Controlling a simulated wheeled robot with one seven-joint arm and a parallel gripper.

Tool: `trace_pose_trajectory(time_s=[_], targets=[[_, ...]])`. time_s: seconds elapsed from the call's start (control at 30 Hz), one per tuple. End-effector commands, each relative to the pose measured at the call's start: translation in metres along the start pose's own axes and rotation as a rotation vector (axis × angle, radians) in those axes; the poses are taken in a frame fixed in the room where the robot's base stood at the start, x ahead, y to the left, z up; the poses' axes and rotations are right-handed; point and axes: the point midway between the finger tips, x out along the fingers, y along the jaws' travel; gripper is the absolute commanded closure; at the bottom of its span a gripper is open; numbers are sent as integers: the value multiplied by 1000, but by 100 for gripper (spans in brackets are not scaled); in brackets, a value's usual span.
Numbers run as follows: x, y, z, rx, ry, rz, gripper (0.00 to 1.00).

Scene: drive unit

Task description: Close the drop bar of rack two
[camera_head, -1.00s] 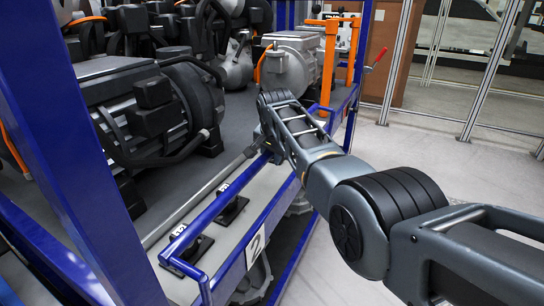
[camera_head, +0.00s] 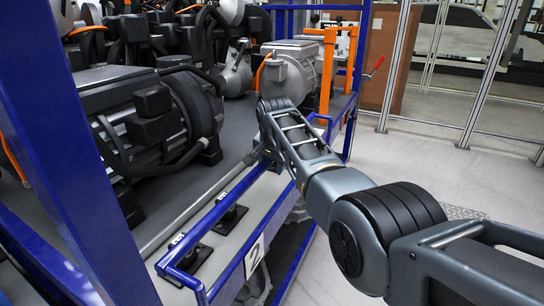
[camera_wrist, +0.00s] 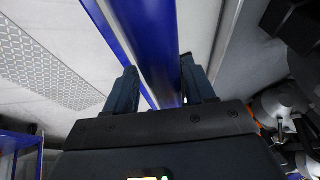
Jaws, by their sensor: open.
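The drop bar (camera_head: 222,208) of rack two is a blue tube along the rack's front edge, above a white number plate (camera_head: 254,256) with a 2. Its near end bends down at the lower left. Its far part runs behind my arm, so I cannot tell whether it is latched. In the wrist view, my gripper (camera_wrist: 160,86) is open, with one dark finger on each side of a blue bar (camera_wrist: 138,45). I cannot tell whether the fingers touch it. In the head view, my gripper is mostly hidden behind my wrist.
A dark drive unit (camera_head: 150,110) and a grey motor (camera_head: 290,68) stand on the rack. A blue post (camera_head: 85,150) rises close on the left. An orange bracket (camera_head: 327,65) and red handle (camera_head: 376,67) are at the far end. Floor on the right is clear.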

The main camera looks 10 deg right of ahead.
Motion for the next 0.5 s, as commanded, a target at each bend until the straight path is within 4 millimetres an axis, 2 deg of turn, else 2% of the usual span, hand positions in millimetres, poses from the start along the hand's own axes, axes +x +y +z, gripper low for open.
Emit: trace_pose_trajectory(time_s=[0.5], targets=[[-60, 0, 1, 0, 0, 0, 46]])
